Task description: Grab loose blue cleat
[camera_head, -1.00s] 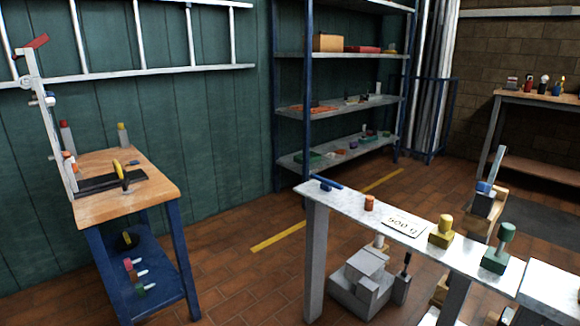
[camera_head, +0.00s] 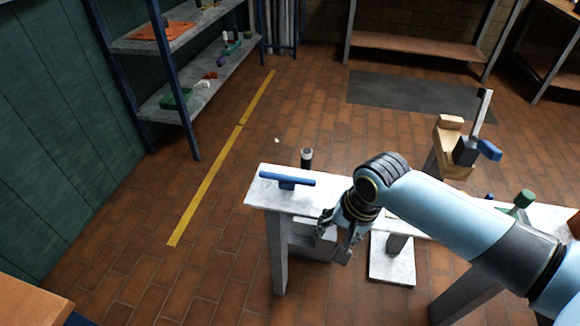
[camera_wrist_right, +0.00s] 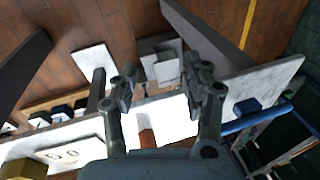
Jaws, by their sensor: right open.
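The loose blue cleat (camera_head: 287,180) lies at the left end of the pale narrow bench top (camera_head: 262,197), its bar on a short base. In the right wrist view the blue cleat (camera_wrist_right: 250,119) shows at the right, outside my fingers. My right gripper (camera_head: 335,235) is open and points down by the bench's front edge, to the right of the cleat and apart from it. Its open fingers also show in the right wrist view (camera_wrist_right: 161,80), with nothing between them gripped. My left gripper is not in view.
An orange peg (camera_wrist_right: 146,138) stands on the bench near my fingers. A dark cylinder (camera_head: 307,158) shows behind the bench, and a green knob (camera_head: 523,199) at the right. A wooden block with a dark clamp (camera_head: 466,150) stands behind. Floor left of the bench is clear.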

